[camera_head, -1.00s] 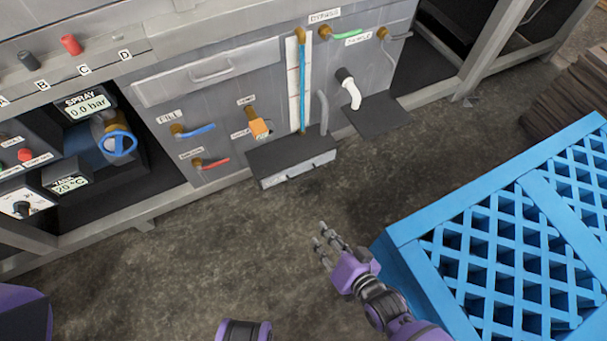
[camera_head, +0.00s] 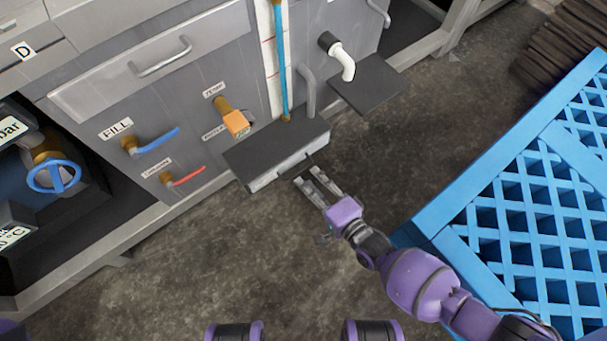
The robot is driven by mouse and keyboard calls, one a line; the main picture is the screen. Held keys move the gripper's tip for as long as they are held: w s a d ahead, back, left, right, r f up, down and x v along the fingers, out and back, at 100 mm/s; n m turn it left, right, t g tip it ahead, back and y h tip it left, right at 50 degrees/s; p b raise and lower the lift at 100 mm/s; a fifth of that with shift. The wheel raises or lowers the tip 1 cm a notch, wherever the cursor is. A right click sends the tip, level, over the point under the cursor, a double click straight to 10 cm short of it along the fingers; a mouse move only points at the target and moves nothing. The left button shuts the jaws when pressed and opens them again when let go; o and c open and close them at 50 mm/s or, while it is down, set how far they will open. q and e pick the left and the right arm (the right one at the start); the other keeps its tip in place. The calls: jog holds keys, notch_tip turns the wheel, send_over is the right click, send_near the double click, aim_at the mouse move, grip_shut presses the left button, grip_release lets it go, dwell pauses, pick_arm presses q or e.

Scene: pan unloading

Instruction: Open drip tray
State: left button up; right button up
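The drip tray (camera_head: 268,176) is a low box with a dark top and a light grey front, at the foot of the grey machine under the blue sight tube. It looks closed. A dark handle (camera_head: 296,167) stands out from its front. My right gripper (camera_head: 309,178) is right in front of this handle, with its two grey fingers apart and nothing seen between them. The fingertips are close to the handle; I cannot tell whether they touch it. My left gripper is not in view.
A blue lattice crate (camera_head: 440,235) stands on the floor at the right, beside my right arm. A dark plate (camera_head: 366,84) juts out under a white spout (camera_head: 344,64). A blue-handled valve (camera_head: 156,139) and a red-handled valve (camera_head: 186,177) stick out at the left. The floor (camera_head: 190,270) in front is clear.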

jog(key=b+x, duration=0.1)
jog(key=x, duration=0.2)
jog(key=shift+w+a+f, duration=0.1)
jog(key=shift+w+a, duration=0.1)
jog(key=shift+w, duration=0.05)
grip_shut()
